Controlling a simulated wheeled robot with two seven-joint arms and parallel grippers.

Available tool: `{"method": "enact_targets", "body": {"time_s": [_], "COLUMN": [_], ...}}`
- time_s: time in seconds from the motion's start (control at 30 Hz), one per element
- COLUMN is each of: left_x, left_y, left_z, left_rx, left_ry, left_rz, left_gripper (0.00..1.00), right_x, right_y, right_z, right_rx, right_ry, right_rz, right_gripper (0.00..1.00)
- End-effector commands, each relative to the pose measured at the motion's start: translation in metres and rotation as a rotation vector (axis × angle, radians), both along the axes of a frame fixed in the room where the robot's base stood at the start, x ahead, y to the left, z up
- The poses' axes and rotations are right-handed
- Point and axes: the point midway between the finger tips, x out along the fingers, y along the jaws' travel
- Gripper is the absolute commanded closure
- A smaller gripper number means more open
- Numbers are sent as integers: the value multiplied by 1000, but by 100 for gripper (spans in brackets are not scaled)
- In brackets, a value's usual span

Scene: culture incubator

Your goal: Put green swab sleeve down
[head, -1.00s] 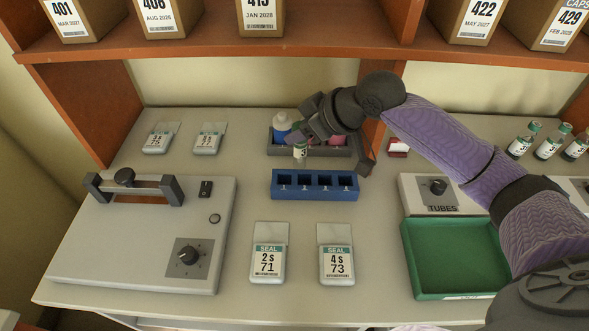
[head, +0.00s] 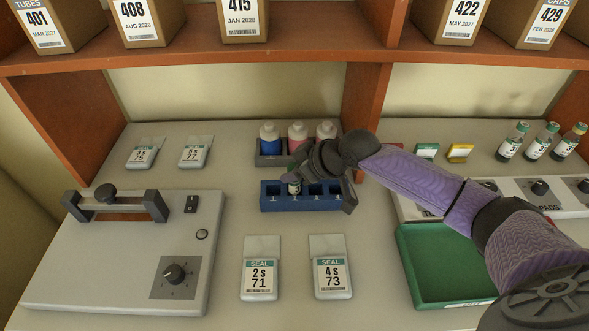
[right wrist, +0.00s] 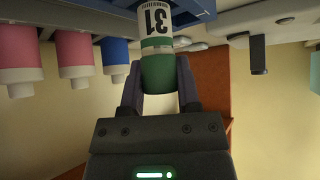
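My right gripper (head: 296,178) is shut on a small vial (head: 294,189) over the blue rack (head: 272,206). In the right wrist view, its fingers (right wrist: 160,95) grip the vial's green cap (right wrist: 158,72); the white label (right wrist: 155,22) reads 31. The vial's lower end is at a slot on the left half of the rack; I cannot tell how deep it sits. A small flat green packet (head: 427,151), possibly the green swab sleeve, lies at the back right, away from the gripper. My left gripper is not in view.
Behind the rack, three capped bottles stand in a grey holder (head: 268,160). A yellow packet (head: 460,153) lies beside the green one. A green tray (head: 407,262) is at right, a sealer device (head: 130,250) at left. SEAL packs (head: 261,270) lie in front.

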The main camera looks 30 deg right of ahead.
Motion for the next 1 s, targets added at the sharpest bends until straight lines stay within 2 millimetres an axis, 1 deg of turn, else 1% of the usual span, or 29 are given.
{"method": "enact_targets", "body": {"time_s": [0.03,0.13,0.17,0.4,0.5,0.57,0.83,0.9,1.0], "left_x": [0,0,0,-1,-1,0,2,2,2], "left_y": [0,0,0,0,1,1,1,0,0], "left_z": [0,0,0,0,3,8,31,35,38], "left_rx": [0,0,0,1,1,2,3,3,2], "left_ry": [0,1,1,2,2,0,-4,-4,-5], "left_rz": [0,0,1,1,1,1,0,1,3], "left_gripper": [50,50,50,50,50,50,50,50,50], "right_x": [0,0,0,0,-2,-8,-52,-61,-69], "right_y": [0,0,0,0,-1,-6,-32,-37,-42], "right_z": [0,0,0,0,7,14,66,75,84], "right_rx": [-1,-1,-1,0,-1,-2,-7,-7,-4], "right_ry": [1,1,1,1,2,1,3,4,3], "right_rz": [0,0,0,1,0,0,1,-1,-1], "right_gripper": [49,27,24,24,24,24,24,24,24]}}
